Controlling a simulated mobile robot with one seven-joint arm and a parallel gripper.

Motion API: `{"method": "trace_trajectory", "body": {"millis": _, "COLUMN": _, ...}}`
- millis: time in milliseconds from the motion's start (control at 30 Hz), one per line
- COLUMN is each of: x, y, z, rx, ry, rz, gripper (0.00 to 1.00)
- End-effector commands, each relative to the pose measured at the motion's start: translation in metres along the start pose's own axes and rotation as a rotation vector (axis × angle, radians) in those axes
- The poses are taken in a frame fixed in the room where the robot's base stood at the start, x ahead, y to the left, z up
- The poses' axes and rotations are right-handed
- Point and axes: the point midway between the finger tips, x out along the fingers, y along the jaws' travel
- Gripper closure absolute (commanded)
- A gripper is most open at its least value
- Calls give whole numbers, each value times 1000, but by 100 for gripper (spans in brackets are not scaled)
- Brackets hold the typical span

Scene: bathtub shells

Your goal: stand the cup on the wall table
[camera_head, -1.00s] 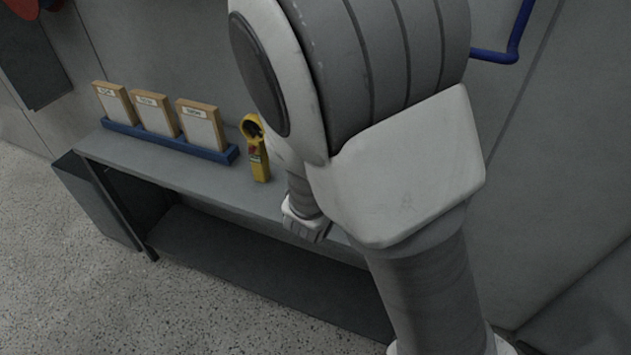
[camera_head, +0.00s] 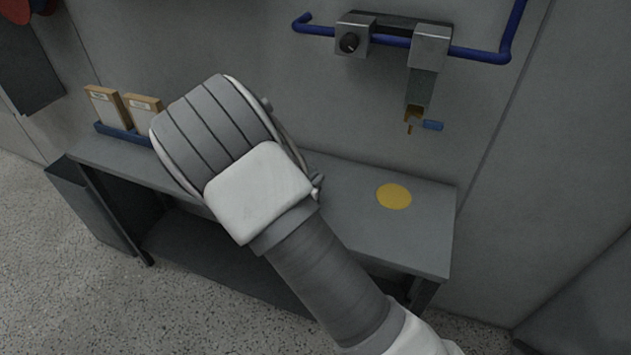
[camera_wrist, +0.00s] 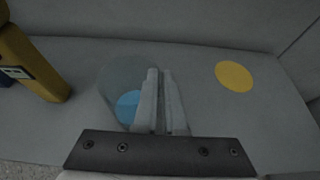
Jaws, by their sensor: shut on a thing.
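The clear cup (camera_wrist: 118,78) with a blue patch low in it shows in the wrist view, left of and partly behind my fingers. My gripper (camera_wrist: 161,76) has its fingers close together, shut on the cup's wall. I cannot tell whether the cup touches the surface below. The grey wall table (camera_head: 350,207) stands against the wall and carries a flat yellow disc (camera_head: 394,196) near its right end. The disc also shows in the wrist view (camera_wrist: 234,76), to the right of my fingers. In the head view my arm hides my gripper and the cup.
A blue rack (camera_head: 122,131) with framed cards sits at the table's left. A blue pipe with a tap (camera_head: 421,75) hangs above the right end. The tabletop around the disc is clear.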

Motion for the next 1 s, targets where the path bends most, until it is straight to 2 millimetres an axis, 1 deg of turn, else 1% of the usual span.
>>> {"method": "trace_trajectory", "body": {"millis": 67, "x": 3, "y": 0, "z": -6, "rx": -1, "ry": -1, "rz": 0, "gripper": 100}}
{"method": "trace_trajectory", "body": {"millis": 333, "x": 3, "y": 0, "z": -6, "rx": 2, "ry": -2, "rz": 1, "gripper": 100}}
{"method": "trace_trajectory", "body": {"millis": 467, "x": 5, "y": 0, "z": -10, "rx": 1, "ry": -2, "rz": 0, "gripper": 100}}
{"method": "trace_trajectory", "body": {"millis": 500, "x": 4, "y": 0, "z": -9, "rx": 1, "ry": -2, "rz": 1, "gripper": 85}}
{"method": "trace_trajectory", "body": {"millis": 633, "x": 4, "y": 0, "z": -9, "rx": 1, "ry": -1, "rz": 1, "gripper": 62}}
{"method": "trace_trajectory", "body": {"millis": 900, "x": 4, "y": 0, "z": -9, "rx": 1, "ry": -1, "rz": 1, "gripper": 61}}
{"method": "trace_trajectory", "body": {"millis": 1000, "x": 3, "y": 0, "z": -6, "rx": 0, "ry": -1, "rz": 1, "gripper": 61}}
